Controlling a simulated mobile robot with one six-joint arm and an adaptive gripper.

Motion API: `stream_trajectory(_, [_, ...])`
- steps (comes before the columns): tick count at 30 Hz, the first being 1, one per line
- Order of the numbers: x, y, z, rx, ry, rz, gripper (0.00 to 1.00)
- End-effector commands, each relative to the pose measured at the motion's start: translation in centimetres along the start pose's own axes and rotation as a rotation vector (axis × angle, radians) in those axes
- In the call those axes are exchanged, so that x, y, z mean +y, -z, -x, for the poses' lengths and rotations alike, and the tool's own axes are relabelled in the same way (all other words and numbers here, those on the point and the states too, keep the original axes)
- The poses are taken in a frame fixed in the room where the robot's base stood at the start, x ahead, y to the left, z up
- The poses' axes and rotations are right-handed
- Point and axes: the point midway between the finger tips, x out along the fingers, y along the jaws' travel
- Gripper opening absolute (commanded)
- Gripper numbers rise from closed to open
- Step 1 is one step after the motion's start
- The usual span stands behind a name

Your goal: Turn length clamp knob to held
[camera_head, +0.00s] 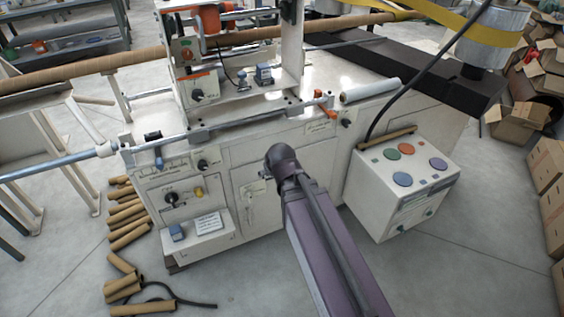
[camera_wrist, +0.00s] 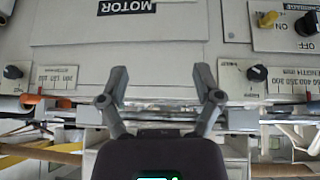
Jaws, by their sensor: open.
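A black knob by a number scale (camera_wrist: 257,73) is at right in the wrist view; a similar one (camera_wrist: 12,72) is at the left edge. In the head view, black knobs show on the front panel at left (camera_head: 203,163) and right (camera_head: 345,123). An orange lever (camera_head: 325,105) is at the rail's right end. My gripper (camera_wrist: 160,73) is open and empty, its fingers apart before the panel between both scale knobs.
A yellow knob (camera_wrist: 270,18) and a black OFF knob (camera_wrist: 307,22) are at the wrist view's upper right. A control box with coloured buttons (camera_head: 403,179) stands right of the machine. Cardboard tubes (camera_head: 127,216) lie on the floor at left; cartons (camera_head: 515,122) are at right.

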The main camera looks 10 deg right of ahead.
Motion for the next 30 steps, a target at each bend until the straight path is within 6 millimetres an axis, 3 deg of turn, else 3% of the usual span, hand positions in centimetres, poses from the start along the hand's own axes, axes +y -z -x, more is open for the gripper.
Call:
stream_trajectory(18, [2.0,-1.4,4.9,-0.201,0.000,-0.067,0.83])
stream_trajectory(30, [2.3,-1.8,5.6,-0.238,0.000,-0.081,0.83])
